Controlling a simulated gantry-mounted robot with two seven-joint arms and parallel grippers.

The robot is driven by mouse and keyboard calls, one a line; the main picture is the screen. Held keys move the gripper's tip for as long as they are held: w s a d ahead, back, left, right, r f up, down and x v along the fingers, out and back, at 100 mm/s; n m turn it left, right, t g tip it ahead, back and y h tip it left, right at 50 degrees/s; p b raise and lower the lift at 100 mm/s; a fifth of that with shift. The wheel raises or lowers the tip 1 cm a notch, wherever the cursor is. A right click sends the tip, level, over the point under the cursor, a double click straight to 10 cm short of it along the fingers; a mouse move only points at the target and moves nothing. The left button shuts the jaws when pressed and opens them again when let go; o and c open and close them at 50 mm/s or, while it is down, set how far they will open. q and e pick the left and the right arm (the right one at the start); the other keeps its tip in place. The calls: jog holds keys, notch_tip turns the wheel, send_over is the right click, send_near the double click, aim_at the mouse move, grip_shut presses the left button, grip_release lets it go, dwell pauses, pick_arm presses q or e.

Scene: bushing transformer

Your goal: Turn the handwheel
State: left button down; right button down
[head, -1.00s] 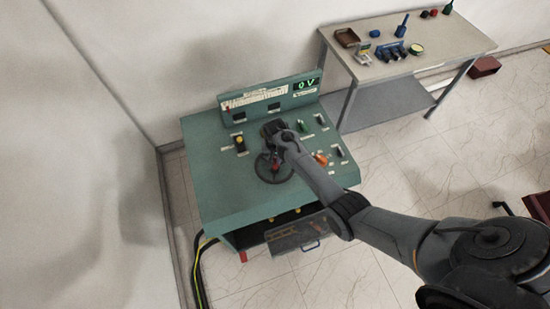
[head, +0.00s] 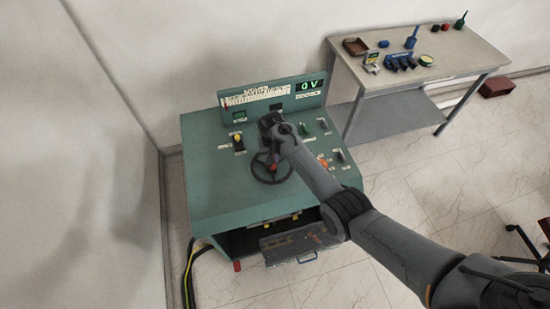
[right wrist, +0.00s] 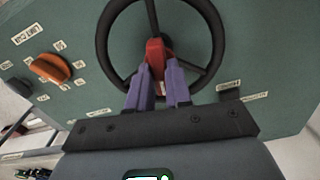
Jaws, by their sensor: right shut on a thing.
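The black handwheel (head: 272,184) is on the sloping top of the green control desk (head: 212,185). In the right wrist view its round rim (right wrist: 222,38) and spokes show, with a red grip piece (right wrist: 155,52) near the middle. My right gripper (right wrist: 158,76) has purple fingers shut on this red piece from both sides. In the head view my right wrist covers part of the wheel's upper side, and only a bit of red shows beside it. The display (head: 309,85) on the desk's back panel reads 0 V. My left gripper is not in view.
An orange knob (right wrist: 50,68) and a yellow switch (head: 238,142) are on the desk top, with green switches (head: 305,129) to the right. A drawer or flap (head: 300,244) stands out at the front. A workbench (head: 440,65) with small items stands behind right.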

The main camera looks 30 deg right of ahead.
jog(key=c, duration=1.1)
grip_release()
jog(key=shift+o, duration=0.3)
jog(key=shift+r, duration=0.1)
notch_tip(320, 180, up, 11)
jog(key=shift+f, duration=0.2)
